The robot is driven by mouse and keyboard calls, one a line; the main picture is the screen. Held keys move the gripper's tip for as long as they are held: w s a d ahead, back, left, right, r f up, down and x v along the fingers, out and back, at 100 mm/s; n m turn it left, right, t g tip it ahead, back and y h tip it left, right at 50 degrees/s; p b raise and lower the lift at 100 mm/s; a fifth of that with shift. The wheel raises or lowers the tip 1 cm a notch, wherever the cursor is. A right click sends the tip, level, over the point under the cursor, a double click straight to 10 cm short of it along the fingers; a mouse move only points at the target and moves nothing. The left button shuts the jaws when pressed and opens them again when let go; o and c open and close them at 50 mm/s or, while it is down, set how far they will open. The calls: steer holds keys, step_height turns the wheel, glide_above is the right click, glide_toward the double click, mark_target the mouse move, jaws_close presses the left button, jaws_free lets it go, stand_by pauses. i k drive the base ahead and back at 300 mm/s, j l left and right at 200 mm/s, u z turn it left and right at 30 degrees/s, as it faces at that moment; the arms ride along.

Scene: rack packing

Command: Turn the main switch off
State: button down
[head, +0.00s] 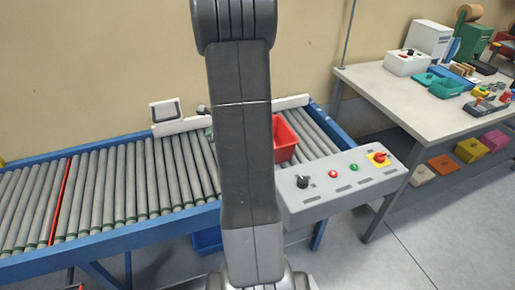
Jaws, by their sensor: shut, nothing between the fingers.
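A grey control panel (335,190) sits at the near right end of the roller conveyor. On its right end is a yellow plate with a red knob, which looks like the main switch (379,158). The knob's exact turn position is too small to tell. To its left on the panel are a green button (354,167), a red button (333,174) and a black rotary knob (302,182). My arm stands upright in the middle of the head view, left of the panel. My gripper is not in view.
The roller conveyor (100,185) has a blue frame. A red bin (284,139) on it is partly hidden by my arm. A workbench (385,92) with a white box (407,62) and teal trays stands at right. Coloured boxes lie below it. Floor before the panel's right side is clear.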

mark_target(379, 157)
steer(key=z, duration=1.65)
steer(key=i+j, duration=0.15)
steer(key=k, duration=0.15)
steer(key=i+j, duration=0.1)
steer(key=i+l+u, duration=0.15)
steer(key=i+l, duration=0.05)
